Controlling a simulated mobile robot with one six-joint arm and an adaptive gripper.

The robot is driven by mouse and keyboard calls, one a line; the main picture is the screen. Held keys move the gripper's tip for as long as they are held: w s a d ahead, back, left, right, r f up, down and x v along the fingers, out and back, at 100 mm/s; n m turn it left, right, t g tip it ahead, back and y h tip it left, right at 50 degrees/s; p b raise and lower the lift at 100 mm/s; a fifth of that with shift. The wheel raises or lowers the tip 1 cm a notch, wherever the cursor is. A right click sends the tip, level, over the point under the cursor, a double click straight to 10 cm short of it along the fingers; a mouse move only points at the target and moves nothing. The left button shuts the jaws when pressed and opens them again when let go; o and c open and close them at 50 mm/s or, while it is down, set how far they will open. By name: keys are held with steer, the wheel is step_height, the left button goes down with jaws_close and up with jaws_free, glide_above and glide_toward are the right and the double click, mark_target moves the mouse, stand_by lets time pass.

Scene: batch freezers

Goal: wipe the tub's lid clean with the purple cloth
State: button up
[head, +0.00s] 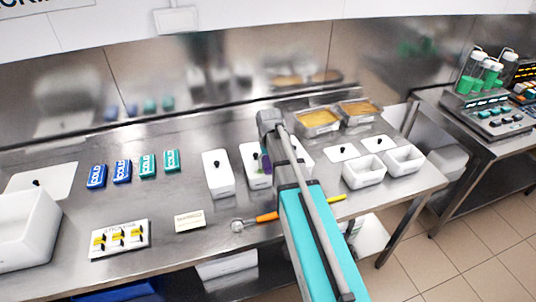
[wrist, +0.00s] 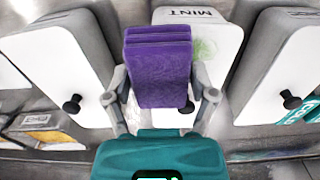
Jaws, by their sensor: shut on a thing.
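My gripper (wrist: 160,84) is shut on the folded purple cloth (wrist: 158,58), one finger on each side of it. A small purple part of the cloth also shows beside my arm in the head view (head: 265,162). Below the cloth is the white lid of a tub marked MINT (wrist: 222,70), with a black knob (wrist: 187,107). A green smear (wrist: 204,49) lies on the lid just right of the cloth. The cloth hides part of the lid, and I cannot tell whether it touches it. In the head view my arm partly hides the tubs.
Similar white-lidded tubs stand close at left (wrist: 62,62) and right (wrist: 283,68). On the steel bench are blue and teal COLD packs (head: 122,172), a tray with yellow-and-black items (head: 120,239), a small card (head: 189,221), and open white tubs (head: 363,174) at right.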

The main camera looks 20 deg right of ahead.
mark_target(252, 172)
steer(key=shift+f+b, duration=0.35)
steer(key=shift+f, duration=0.35)
steer(key=shift+a+r, duration=0.2)
steer(key=shift+a, duration=0.1)
steer(key=shift+w+a, duration=0.1)
steer(key=shift+a, duration=3)
steer(key=shift+d, duration=3.25)
steer(key=shift+d+r+p, duration=0.2)
steer(key=shift+r+p, duration=0.75)
steer(key=shift+p, duration=0.25)
step_height(252, 172, up, 6)
steer(key=p, duration=0.5)
steer(key=shift+a+f+p, duration=0.1)
steer(key=shift+f+p, duration=0.1)
steer(key=shift+p, duration=0.1)
